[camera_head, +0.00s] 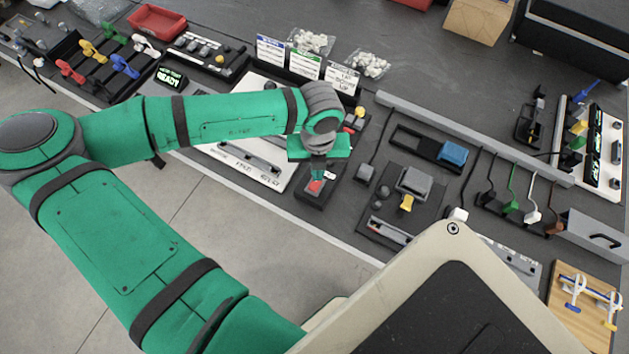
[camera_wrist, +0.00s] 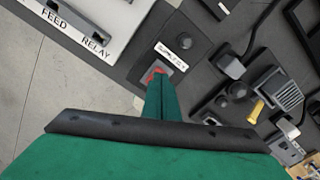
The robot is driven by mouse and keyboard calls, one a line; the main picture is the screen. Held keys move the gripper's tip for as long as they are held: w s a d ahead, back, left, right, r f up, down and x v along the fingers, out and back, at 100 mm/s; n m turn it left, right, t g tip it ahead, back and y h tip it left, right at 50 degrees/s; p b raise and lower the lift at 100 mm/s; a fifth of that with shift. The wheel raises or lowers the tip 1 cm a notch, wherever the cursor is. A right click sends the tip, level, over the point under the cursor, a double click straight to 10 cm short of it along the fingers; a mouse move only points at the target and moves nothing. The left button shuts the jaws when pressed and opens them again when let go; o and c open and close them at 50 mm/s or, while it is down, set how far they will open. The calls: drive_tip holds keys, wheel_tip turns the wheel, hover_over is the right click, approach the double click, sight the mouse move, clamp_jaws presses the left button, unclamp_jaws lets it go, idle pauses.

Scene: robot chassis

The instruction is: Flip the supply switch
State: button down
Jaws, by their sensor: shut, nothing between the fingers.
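The supply switch (camera_wrist: 154,72) is a red rocker on a dark grey box (camera_wrist: 186,22) with a white label (camera_wrist: 177,53) that appears to read SUPPLY. In the head view the red rocker (camera_head: 315,186) shows just below my gripper (camera_head: 318,175). My gripper's green fingers (camera_wrist: 161,92) are closed together with nothing between them. Their tips are at the red rocker and cover part of it in the wrist view. I cannot tell whether they touch it or which way the rocker is tilted.
A pale panel (camera_head: 262,172) labelled FEED RELAY lies left of the switch box. To the right are a board with a grey block and yellow lever (camera_head: 407,202), and a blue-handled part (camera_head: 453,153). Labelled cards (camera_head: 341,77) stand behind. The bench's front edge is close.

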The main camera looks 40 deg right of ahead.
drive_tip(key=shift+f, duration=0.75)
idle(0.3)
drive_tip(key=shift+r, duration=0.15)
wheel_tip(320, 180, up, 7)
idle(0.9)
idle(0.5)
